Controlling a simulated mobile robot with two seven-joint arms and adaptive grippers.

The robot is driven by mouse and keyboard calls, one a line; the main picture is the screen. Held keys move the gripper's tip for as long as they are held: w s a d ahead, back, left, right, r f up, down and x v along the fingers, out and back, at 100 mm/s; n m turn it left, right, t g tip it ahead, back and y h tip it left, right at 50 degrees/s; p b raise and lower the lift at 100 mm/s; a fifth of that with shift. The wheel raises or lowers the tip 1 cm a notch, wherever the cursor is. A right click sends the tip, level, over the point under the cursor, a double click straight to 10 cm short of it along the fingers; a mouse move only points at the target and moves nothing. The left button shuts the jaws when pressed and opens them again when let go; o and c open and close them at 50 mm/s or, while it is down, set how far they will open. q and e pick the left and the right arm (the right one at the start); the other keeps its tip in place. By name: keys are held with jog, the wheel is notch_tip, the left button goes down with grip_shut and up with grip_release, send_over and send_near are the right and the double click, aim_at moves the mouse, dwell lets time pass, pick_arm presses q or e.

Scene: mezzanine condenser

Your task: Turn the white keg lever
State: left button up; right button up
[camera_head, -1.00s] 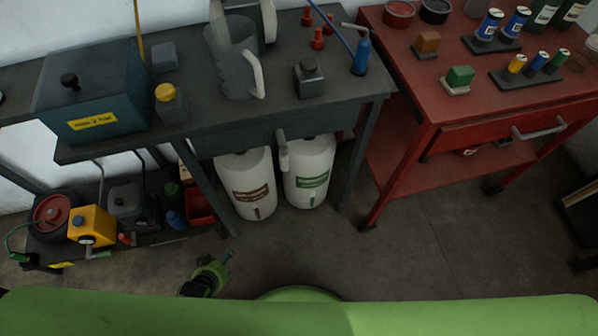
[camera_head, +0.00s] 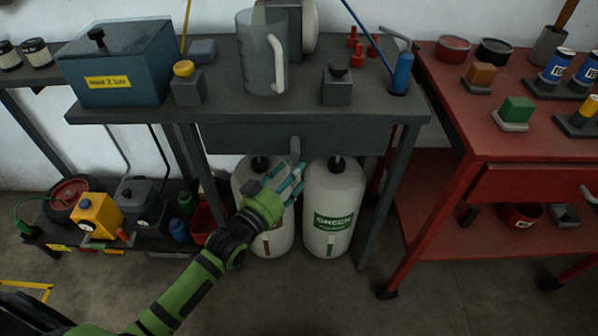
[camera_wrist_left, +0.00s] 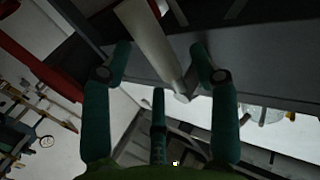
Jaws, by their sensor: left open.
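A pale grey lever (camera_head: 295,150) hangs from the front edge of the grey workbench, above the gap between two white kegs. In the left wrist view the lever (camera_wrist_left: 152,45) slants down between my fingers. My left gripper (camera_head: 290,174) is open just below and in front of the lever; its teal fingers (camera_wrist_left: 161,52) lie on either side of it, and I cannot tell whether they touch. The left white keg (camera_head: 280,235) is partly hidden by my gripper. The right white keg (camera_head: 334,195) has a green label. My right gripper is not in view.
The grey workbench (camera_head: 320,115) overhangs the kegs and bears a blue box (camera_head: 118,65), a clear jug (camera_head: 258,60) and a blue bottle (camera_head: 402,73). A bench leg (camera_head: 382,200) stands right of the kegs. A red cart (camera_head: 480,120) is further right.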

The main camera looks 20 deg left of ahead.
pick_arm(q)
jog(key=shift+x, duration=1.35)
grip_shut()
